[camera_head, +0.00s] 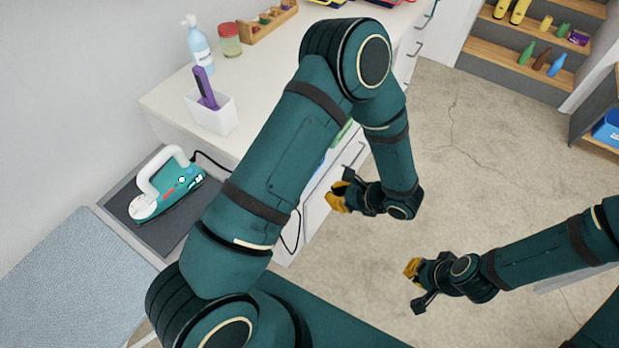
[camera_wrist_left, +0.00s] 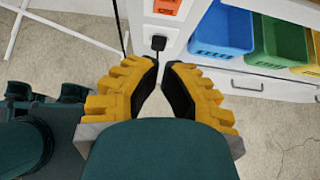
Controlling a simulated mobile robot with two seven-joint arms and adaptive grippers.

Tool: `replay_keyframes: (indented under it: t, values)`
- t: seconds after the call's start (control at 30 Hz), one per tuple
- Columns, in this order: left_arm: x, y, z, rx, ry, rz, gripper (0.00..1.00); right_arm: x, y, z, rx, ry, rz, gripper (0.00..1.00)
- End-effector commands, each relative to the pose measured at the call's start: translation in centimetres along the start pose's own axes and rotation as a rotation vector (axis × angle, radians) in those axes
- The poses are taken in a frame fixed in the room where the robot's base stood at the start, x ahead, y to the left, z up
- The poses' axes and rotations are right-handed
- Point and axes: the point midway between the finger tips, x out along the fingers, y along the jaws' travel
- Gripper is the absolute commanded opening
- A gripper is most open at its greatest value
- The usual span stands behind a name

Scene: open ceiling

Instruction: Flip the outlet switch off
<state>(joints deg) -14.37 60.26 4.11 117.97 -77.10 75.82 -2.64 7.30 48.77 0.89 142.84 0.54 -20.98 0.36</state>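In the left wrist view a white panel on the cabinet side (camera_wrist_left: 178,40) carries a black plug (camera_wrist_left: 158,43). Above it is an orange-red square part (camera_wrist_left: 167,7), cut by the top edge; whether it is the outlet switch, and its position, I cannot tell. My left gripper (camera_wrist_left: 162,67) points toward the panel, its yellow fingers slightly apart and empty, below the plug in the picture. In the head view my left gripper (camera_head: 335,195) is beside the white cabinet; the outlet is hidden there. My right gripper (camera_head: 414,289) is open and empty above the floor.
A teal iron (camera_head: 170,190) stands on a dark stand, its black cord running down by the cabinet. A counter (camera_head: 270,70) holds a bottle and a white holder. Blue (camera_wrist_left: 222,32) and green (camera_wrist_left: 282,42) bins sit right of the panel.

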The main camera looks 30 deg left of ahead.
Motion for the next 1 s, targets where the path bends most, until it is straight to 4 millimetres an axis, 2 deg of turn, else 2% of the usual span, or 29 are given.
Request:
replay_keyframes:
  t: [0.33, 0.47, 0.97, 1.0]
  values:
    - [0.1, 0.0, 0.0, 0.001, -0.002, 0.0, 0.0, 0.0, 0.0, 0.0, -0.001, 0.0, 0.0, 0.0]
    - [1.0, 0.1, 0.0, 0.001, -0.002, 0.003, 0.0, 0.1, 0.0, 0.0, -0.001, -0.001, 0.0, 0.0]
    - [10.2, 0.1, 0.0, 0.0, -0.002, 0.005, 0.0, 0.7, 0.2, 0.3, -0.002, -0.007, -0.001, 0.0]
    - [10.7, 0.1, 0.5, -0.003, -0.002, 0.004, 0.0, 0.6, 0.2, 0.3, -0.002, -0.007, -0.001, 0.0]
